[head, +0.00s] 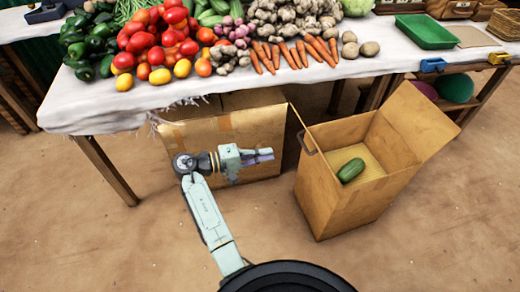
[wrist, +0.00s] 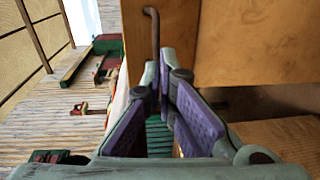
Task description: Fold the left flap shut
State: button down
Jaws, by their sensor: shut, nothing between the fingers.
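An open cardboard box (head: 335,205) stands on the ground at the right, with a green cucumber (head: 350,170) inside. Its left flap (head: 305,126) appears raised and nearly edge-on in the head view, with a dark handle (head: 308,146). The right flap (head: 416,120) leans outward. My gripper (head: 268,154) is shut and empty, left of the box and apart from the handle in the head view. In the wrist view my gripper (wrist: 163,65) points toward a brown cardboard panel (wrist: 255,45) and a dark hooked handle (wrist: 153,28); the depth gap is unclear.
Another cardboard box (head: 225,130) stands under the table behind my gripper. The table (head: 200,99), covered with a white cloth and piled with vegetables, overhangs behind. A table leg (head: 105,170) stands at the left. The ground in front is clear.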

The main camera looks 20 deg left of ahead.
jog(key=r+p+x, duration=0.1)
jog(key=p+x, duration=0.1)
jog(key=x, duration=0.7)
jog(key=shift+w+d+f, duration=0.2)
jog(key=shift+d+f, duration=0.05)
jog(key=shift+f, duration=0.3)
jog(key=shift+w+r, duration=0.15)
